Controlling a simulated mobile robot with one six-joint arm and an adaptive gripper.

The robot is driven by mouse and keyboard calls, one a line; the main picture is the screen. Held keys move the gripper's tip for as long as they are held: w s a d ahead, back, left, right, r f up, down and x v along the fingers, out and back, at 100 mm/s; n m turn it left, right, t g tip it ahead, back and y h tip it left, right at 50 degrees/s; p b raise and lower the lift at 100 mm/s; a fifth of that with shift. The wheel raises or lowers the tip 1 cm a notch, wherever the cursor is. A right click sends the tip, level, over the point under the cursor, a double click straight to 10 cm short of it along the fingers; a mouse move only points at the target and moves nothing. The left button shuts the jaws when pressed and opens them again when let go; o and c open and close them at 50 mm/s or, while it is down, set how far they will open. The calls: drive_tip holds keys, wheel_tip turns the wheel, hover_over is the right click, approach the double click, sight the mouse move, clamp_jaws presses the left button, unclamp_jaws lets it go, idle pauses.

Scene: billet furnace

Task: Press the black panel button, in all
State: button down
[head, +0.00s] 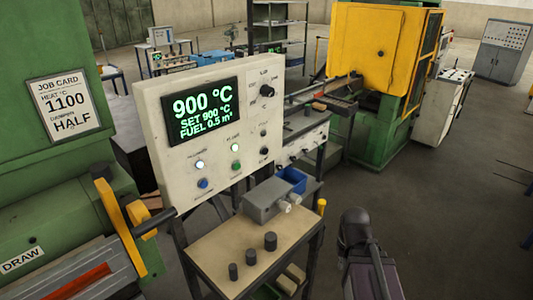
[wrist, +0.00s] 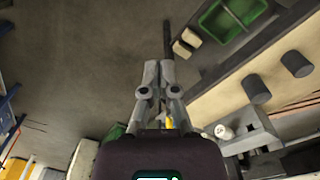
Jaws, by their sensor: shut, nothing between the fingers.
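The pale control panel (head: 150,140) stands upright at centre left in the head view. Its display (head: 205,110) reads 900 °C, SET 900 °C, FUEL 0.5 m³. A blue button (head: 202,183) and a green button (head: 236,165) are lower left. My gripper (wrist: 158,72) is shut and empty in the wrist view, over open floor beside the bench; the panel face is not visible there.
A job card (head: 65,106) reads 1100 and HALF. A yellow-green machine (head: 385,50) stands behind.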

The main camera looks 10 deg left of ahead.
sight(265, 151)
idle(0.7)
drive_tip(key=w+a+r+t+y+b, duration=0.15)
drive_tip(key=w+a+t, duration=0.3)
drive_tip(key=w, duration=0.55)
drive_tip(key=w+a+f+t+y+b, duration=0.1)
drive_tip(key=w+a+t+y+b, duration=0.2)
drive_tip(key=w+a, duration=0.45)
drive_tip(key=w+a+r+m+t+h+b, duration=0.1)
drive_tip(key=w+a+r+m+t+b, duration=0.1)
drive_tip(key=w+r+t, duration=0.3)
drive_tip(key=w+a+r+m+t+h+b, duration=0.1)
drive_tip(key=w+a+r+m+t+b, duration=0.2)
drive_tip(key=w+r+t, duration=0.3)
drive_tip(key=shift+w+a+r+m+t, duration=0.15)
drive_tip(key=shift+w+a+m+t, duration=0.35)
drive_tip(key=shift+w, duration=2.05)
drive_tip(key=shift+w+a, duration=0.1)
drive_tip(key=shift+a, duration=0.05)
drive_tip(key=w+a, duration=0.5)
drive_tip(key=a, duration=0.1)
drive_tip(key=shift+a, duration=0.4)
drive_tip(key=shift+w, duration=0.15)
